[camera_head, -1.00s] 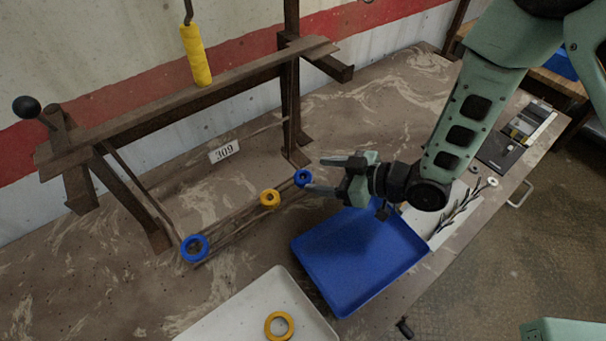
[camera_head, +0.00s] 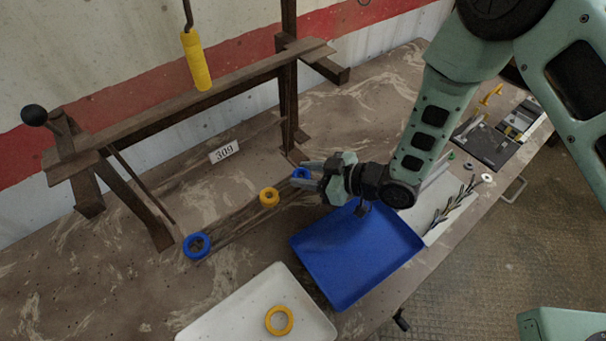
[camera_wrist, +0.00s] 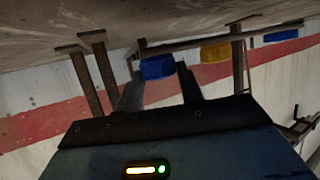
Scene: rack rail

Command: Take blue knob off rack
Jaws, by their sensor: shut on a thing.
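A low rail on the bench carries ring-shaped knobs: a blue one (camera_head: 301,173) at its right end, a yellow one (camera_head: 269,197) in the middle and another blue one (camera_head: 196,246) at its left end. My gripper (camera_head: 302,175) is at the right end with a finger on either side of the right blue knob, shut on it. In the wrist view this blue knob (camera_wrist: 157,67) sits between the two fingertips, still in line with the rail (camera_wrist: 205,42). The yellow knob (camera_wrist: 215,53) and far blue knob (camera_wrist: 281,36) show beyond it. The fingers partly hide the held knob.
A blue tray (camera_head: 338,292) stands right in front of the rail, under my wrist. A white tray (camera_head: 225,318) holds a yellow ring (camera_head: 279,320). A rusty frame (camera_head: 180,105) with a hanging yellow handle (camera_head: 196,62) rises behind, near a 309 label (camera_head: 224,152).

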